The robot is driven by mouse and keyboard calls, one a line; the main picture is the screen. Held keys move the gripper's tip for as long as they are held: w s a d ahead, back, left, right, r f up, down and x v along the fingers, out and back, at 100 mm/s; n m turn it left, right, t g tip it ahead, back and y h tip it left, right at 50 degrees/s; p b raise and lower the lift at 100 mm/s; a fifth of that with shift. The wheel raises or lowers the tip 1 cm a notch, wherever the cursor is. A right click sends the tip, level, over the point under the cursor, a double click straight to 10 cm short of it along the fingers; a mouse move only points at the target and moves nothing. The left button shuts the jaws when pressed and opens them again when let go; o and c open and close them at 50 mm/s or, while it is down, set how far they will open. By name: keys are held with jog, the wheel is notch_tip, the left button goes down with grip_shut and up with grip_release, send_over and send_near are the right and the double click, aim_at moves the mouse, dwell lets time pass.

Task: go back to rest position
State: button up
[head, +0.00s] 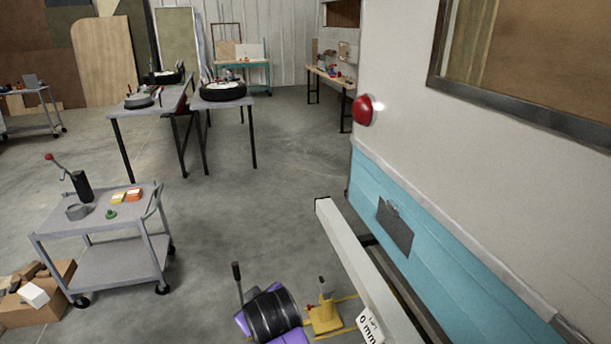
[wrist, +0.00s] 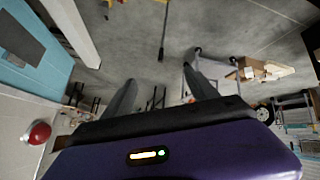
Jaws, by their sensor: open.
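My gripper (wrist: 160,77) shows in the wrist view as two grey fingers spread apart in front of its purple body. It is open, and nothing is between the fingers. In the head view, a purple and black part of my arm shows at the bottom centre; the fingers cannot be made out there. In the wrist view the scene appears upside down, with concrete floor beyond the fingertips.
The camper wall (head: 450,190) with a red lamp (head: 363,109) fills the right side. A white beam (head: 350,255) and a yellow stand (head: 323,316) are close by. A grey cart (head: 95,225) stands left, beside a cardboard box (head: 50,300). Floor between cart and camper is open.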

jog(key=s+d+r+m+t+y, duration=0.2)
jog(key=s+d+m+t, duration=0.45)
jog(key=s+d, duration=1.2)
jog(key=s+d+r+h, duration=0.1)
jog(key=s+d, duration=0.3)
jog(key=s, duration=0.5)
jog(key=s+d+r+m+h+b, duration=0.1)
jog(key=s+d, duration=0.3)
jog(key=s, duration=0.5)
jog(key=s+d+r+m+h, duration=0.1)
jog(key=s+d+r+h, duration=0.1)
jog(key=s, duration=0.8)
jog(key=d+h, duration=0.1)
jog(key=d, duration=0.1)
jog(key=shift+d+r+b, duration=0.3)
jog(key=shift+b, duration=0.05)
